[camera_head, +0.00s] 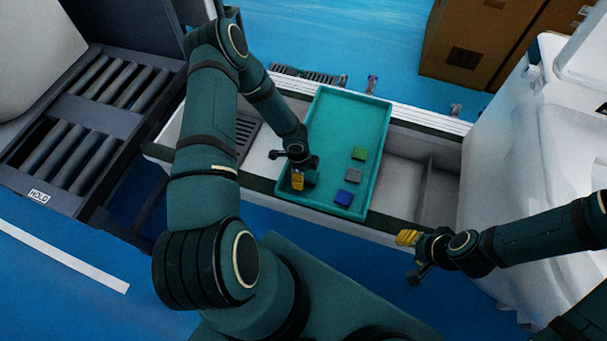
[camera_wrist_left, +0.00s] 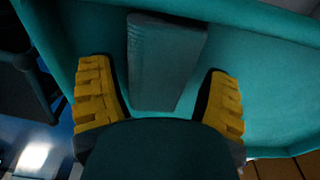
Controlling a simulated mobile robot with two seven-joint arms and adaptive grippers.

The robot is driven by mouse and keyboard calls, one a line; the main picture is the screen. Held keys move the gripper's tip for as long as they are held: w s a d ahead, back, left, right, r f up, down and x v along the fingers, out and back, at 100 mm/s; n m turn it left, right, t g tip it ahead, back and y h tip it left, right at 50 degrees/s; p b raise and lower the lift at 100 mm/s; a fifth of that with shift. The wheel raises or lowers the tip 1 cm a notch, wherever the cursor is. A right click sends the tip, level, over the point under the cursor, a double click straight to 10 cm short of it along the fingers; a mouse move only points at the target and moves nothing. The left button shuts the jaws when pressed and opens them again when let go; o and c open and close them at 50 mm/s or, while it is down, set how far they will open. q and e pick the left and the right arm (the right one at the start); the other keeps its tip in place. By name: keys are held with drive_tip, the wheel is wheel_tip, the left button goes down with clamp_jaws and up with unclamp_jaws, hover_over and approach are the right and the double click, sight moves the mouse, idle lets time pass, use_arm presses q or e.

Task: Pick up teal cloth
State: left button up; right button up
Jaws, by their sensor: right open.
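The teal cloth (camera_wrist_left: 165,60) shows in the left wrist view as a dark teal folded block in the teal tray (camera_head: 350,113). In the head view a small part of it (camera_head: 311,178) shows beside my left gripper, which mostly hides it. My left gripper (camera_head: 297,180) is over the tray's near left corner. In the left wrist view its yellow fingers (camera_wrist_left: 160,98) are spread, one on each side of the cloth, with gaps showing. My right gripper (camera_head: 407,238) is open and empty, outside the tray to the right.
A green cloth (camera_head: 359,154), a grey cloth (camera_head: 353,175) and a blue cloth (camera_head: 344,198) lie along the tray's right side. The tray's far half is clear. White bins (camera_head: 400,165) flank the tray. A roller conveyor (camera_head: 75,120) stands left and a white wrapped load (camera_head: 520,150) right.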

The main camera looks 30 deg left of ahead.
use_arm(q)
drive_tip(key=c, duration=0.5)
drive_tip(key=shift+o, duration=0.2)
wheel_tip(320, 180, up, 10)
drive_tip(key=p, duration=0.2)
drive_tip(key=shift+p, duration=0.3)
